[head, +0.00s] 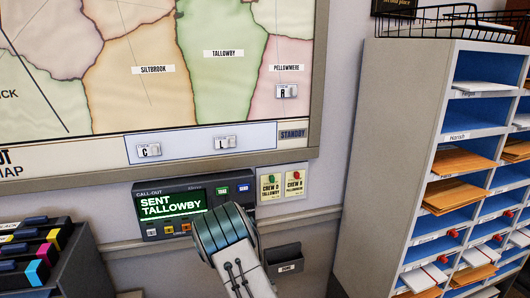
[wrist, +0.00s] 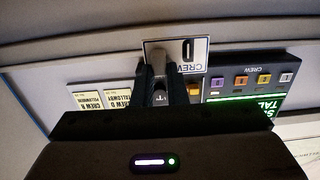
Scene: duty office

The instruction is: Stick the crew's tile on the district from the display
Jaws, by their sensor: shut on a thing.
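My gripper (wrist: 162,76) is shut on a white crew tile (wrist: 166,50), which shows upside down in the wrist view; its letter looks like D. In the head view my arm hides the gripper and this tile. The call-out display (head: 172,205) reads "SENT TALLOWBY" in green. The green Tallowby district (head: 222,85) is on the wall map, between Siltbrook and Pellowmere, with no tile on it. A card (head: 271,188) reading "CREW D TALLOWBY" hangs right of the display.
Tiles C (head: 148,151) and L (head: 224,142) sit on the standby strip (head: 185,148); tile R (head: 287,91) is on Pellowmere (head: 285,45). A second card (head: 295,184) names crew R. A pigeonhole cabinet (head: 395,140) stands right, a black organiser (head: 65,265) lower left.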

